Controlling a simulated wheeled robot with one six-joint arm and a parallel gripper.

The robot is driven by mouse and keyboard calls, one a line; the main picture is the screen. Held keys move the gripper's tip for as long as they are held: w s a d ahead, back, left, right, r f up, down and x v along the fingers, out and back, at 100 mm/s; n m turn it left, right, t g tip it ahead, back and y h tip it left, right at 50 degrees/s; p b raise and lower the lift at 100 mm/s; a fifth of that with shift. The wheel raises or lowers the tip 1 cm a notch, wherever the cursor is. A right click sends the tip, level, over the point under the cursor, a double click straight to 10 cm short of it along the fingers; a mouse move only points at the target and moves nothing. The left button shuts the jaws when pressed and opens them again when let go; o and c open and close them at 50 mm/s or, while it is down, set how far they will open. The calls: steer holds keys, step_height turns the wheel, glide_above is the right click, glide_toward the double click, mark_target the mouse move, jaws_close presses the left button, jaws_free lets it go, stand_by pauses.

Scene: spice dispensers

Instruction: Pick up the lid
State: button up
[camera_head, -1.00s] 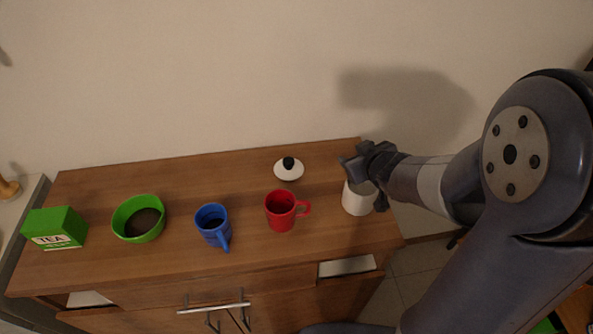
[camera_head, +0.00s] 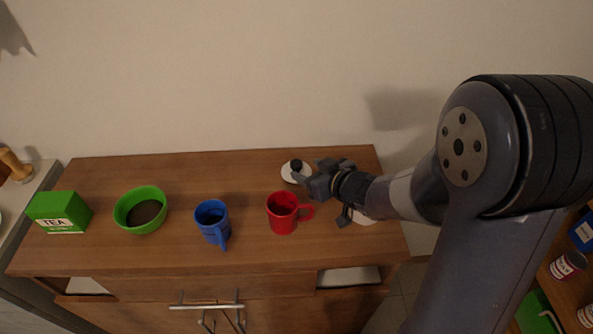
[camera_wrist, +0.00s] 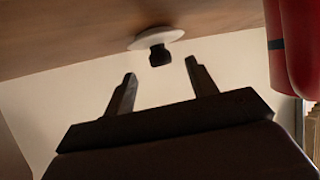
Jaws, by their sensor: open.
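The lid (camera_head: 288,172) is white with a black knob and lies at the back of the wooden cabinet top, partly covered by my gripper in the head view. My gripper (camera_head: 308,181) is open and empty, just to the right of the lid. In the wrist view the lid (camera_wrist: 157,40) is ahead of my gripper (camera_wrist: 160,82), with its knob roughly in line with the gap between the fingers. The fingers appear apart from the knob.
A red mug (camera_head: 283,214) stands close in front of the lid. A blue mug (camera_head: 212,222), a green bowl (camera_head: 139,222) and a green tea box (camera_head: 58,212) stand farther left. A white container (camera_head: 366,219) is mostly hidden under my arm. The back left of the top is clear.

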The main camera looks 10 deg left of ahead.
mark_target(300, 166)
steer(key=x, duration=0.4)
steer(key=shift+c, duration=0.3)
steer(key=c, duration=1)
